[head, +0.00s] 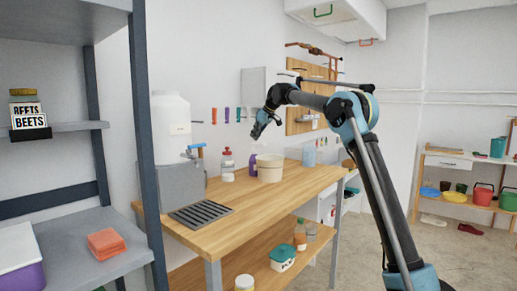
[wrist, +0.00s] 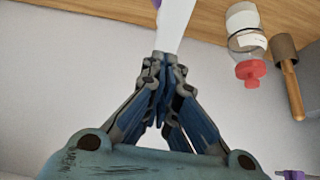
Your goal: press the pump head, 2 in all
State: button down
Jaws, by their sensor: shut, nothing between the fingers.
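In the head view my gripper (head: 258,132) hangs above the wooden workbench, shut and empty, with its tips pointing down. A purple bottle (head: 252,166) stands on the bench below it, beside a cream tub; its pump head is too small to make out clearly. In the wrist view my gripper (wrist: 167,58) has its fingers together. Just beyond the tips is a white shape (wrist: 176,22) with a bit of purple at its edge; I cannot tell if it is part of the purple bottle or whether the fingers touch it.
A bottle with a red top (head: 228,164) stands left of the purple one; it also shows in the wrist view (wrist: 248,72). The cream tub (head: 270,168) stands right. A white tank dispenser (head: 171,125) and dark drip grate (head: 201,214) occupy the bench's left. The front bench top (head: 262,205) is clear.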

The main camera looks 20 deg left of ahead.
jog(key=shift+r, duration=2.3)
jog(key=shift+d, duration=0.15)
jog(key=s+d+m+h, duration=0.15)
jog(key=s+d, duration=0.25)
jog(key=d, duration=0.7)
jog(key=s+d+m, duration=0.2)
jog(key=s+d, duration=0.2)
jog(key=d, duration=0.7)
jog(key=s+d+f+m+h, duration=0.1)
jog(key=s+d+f+m, duration=0.15)
jog(key=s+d, duration=0.55)
jog(key=s+d+f+m+h, duration=0.1)
jog(key=s+d+f, duration=0.3)
jog(key=d, duration=0.5)
jog(key=s+d+f+m+h, duration=0.1)
jog(key=s+d+f+m, duration=0.1)
jog(key=s+d+f, duration=0.4)
jog(key=s+d+f+m+h, duration=0.1)
jog(key=s+d+f, duration=0.6)
jog(key=s+f, duration=0.7)
jog(key=s+d+f+m+h, duration=0.1)
jog(key=s+d+f+m, duration=0.2)
jog(key=s+d+f, duration=0.4)
jog(key=s+f, duration=0.3)
jog(key=s, duration=0.5)
jog(key=shift+d+f, duration=0.15)
jog(key=shift+f, duration=0.15)
